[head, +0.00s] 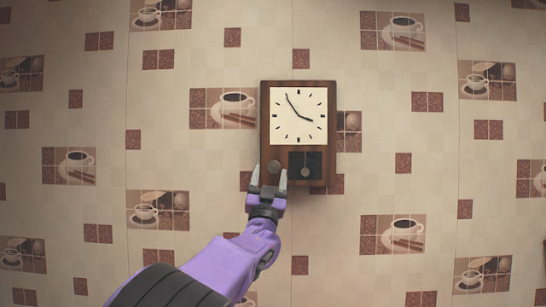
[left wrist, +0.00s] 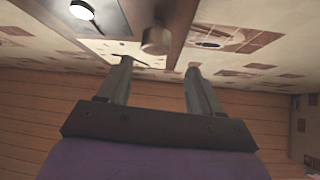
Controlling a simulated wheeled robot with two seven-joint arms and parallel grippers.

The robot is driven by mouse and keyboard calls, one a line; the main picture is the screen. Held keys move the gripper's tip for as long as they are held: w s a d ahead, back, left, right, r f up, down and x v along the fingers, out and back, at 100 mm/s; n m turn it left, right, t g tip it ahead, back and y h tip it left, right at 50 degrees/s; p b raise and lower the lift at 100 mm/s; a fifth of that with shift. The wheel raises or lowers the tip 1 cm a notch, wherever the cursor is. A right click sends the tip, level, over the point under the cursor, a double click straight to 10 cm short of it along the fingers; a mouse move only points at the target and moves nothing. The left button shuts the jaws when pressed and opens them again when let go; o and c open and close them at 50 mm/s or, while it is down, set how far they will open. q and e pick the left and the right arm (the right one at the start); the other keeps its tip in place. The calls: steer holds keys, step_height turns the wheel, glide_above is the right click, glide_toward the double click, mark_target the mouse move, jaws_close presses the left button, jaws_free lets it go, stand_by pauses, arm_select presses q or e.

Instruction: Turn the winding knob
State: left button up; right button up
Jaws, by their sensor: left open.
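A brown wooden wall clock (head: 265,120) with a square cream dial (head: 298,130) hangs on the wall. The round winding knob (head: 273,167) sits at its lower left, below the dial. My left gripper (head: 270,173) is open, its two fingertips at the knob's left and right in the head view. In the left wrist view, the knob (left wrist: 156,38) stands out from the clock, just beyond the gap between the open fingers (left wrist: 160,66). Nothing is between the fingers, and I cannot tell whether either touches the knob. My right gripper is in neither view.
A dark pendulum window (head: 298,160) with a round bob (head: 305,172) is right of the knob, close to the right fingertip. The patterned wall (head: 440,150) around the clock is free of other objects. A wood-plank surface (left wrist: 40,110) shows in the left wrist view.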

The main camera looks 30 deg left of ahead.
mark_target(273, 169)
arm_select(q)
steer(key=w, duration=0.1)
steer(key=w+r+p, duration=0.1)
steer(key=w, duration=0.1)
steer(key=w+a+p, duration=0.1)
steer(key=w, duration=0.1)
steer(key=shift+r, duration=0.4)
steer(key=shift+s+r, duration=0.1)
steer(key=shift+r, duration=0.1)
steer(key=shift+s+r, duration=0.2)
steer(key=shift+s, duration=0.2)
steer(key=shift+w+f, duration=0.2)
steer(key=shift+w, duration=0.05)
steer(key=c, duration=1)
steer(key=shift+h, duration=0.3)
steer(key=shift+c, duration=0.2)
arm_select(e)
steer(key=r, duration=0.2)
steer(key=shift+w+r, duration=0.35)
arm_select(q)
steer(key=shift+m, duration=0.3)
